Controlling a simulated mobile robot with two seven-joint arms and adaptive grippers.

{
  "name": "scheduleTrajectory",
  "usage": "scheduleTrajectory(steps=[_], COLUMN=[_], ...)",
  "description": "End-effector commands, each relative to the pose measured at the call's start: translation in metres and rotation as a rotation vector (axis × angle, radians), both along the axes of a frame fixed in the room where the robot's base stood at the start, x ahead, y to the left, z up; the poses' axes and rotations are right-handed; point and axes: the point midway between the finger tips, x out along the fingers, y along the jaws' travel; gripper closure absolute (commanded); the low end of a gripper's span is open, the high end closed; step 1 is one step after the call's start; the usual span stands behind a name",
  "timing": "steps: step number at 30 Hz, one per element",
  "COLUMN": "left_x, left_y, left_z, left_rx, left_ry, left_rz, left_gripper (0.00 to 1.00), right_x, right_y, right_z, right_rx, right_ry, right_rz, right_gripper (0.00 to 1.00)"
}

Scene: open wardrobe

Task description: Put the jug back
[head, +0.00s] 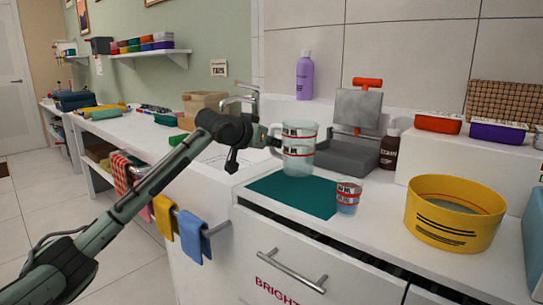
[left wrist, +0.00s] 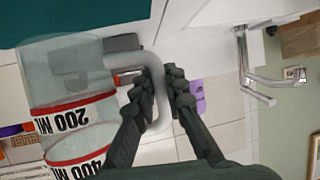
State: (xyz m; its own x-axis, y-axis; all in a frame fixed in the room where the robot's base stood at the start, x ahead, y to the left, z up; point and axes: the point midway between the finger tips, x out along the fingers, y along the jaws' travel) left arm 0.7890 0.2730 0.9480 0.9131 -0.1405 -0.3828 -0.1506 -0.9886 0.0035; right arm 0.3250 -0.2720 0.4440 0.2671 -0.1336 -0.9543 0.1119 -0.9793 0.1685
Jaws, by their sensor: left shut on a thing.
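The jug (head: 298,160) is clear, with red bands and dark lettering, and appears upright at the back edge of the teal mat (head: 300,198) in the head view. I cannot tell whether its base touches the mat. My left gripper (head: 274,140) is shut on the jug's handle from the left. The left wrist view shows the pale handle (left wrist: 158,100) between the two dark fingers, with the jug's body (left wrist: 62,85) to their left, marked 200 ML and 400 ML. My right gripper is not in view.
A small banded cup (head: 348,196) stands at the mat's right corner. A yellow tub (head: 453,225) is further right. A grey press-like device with a red handle (head: 357,110) and a dark bottle (head: 390,148) stand behind. The sink tap (head: 248,98) is close behind my gripper.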

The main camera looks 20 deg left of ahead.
Motion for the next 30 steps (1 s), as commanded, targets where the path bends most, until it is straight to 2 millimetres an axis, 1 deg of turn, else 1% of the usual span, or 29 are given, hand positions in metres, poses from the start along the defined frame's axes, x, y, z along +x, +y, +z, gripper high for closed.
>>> scheduleTrajectory(steps=[3, 6, 12, 18, 19, 23, 30], left_x=[-0.001, -0.001, -0.001, -0.001, -0.001, -0.001, -0.001], left_y=[0.0, 0.0, 0.0, 0.0, 0.0, 0.0, 0.0], left_z=[-0.02, -0.033, -0.034, -0.038, -0.038, -0.038, -0.038], left_rx=[0.001, 0.0, 0.0, -0.001, 0.0, 0.0, 0.0], left_ry=[0.004, 0.003, 0.0, 0.002, 0.002, 0.002, 0.002], left_rz=[-0.001, -0.001, -0.001, -0.001, -0.001, -0.001, -0.001], left_gripper=[1.0, 1.0, 1.0, 1.0, 0.84, 0.68, 0.67], right_x=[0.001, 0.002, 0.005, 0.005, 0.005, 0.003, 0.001], right_y=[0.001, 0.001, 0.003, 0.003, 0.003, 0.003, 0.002], right_z=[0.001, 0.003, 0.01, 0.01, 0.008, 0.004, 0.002], right_rx=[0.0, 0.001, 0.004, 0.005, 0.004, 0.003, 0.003], right_ry=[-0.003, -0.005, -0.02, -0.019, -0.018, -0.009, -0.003], right_rz=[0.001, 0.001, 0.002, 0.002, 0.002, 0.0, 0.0], right_gripper=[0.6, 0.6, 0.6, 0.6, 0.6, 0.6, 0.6])
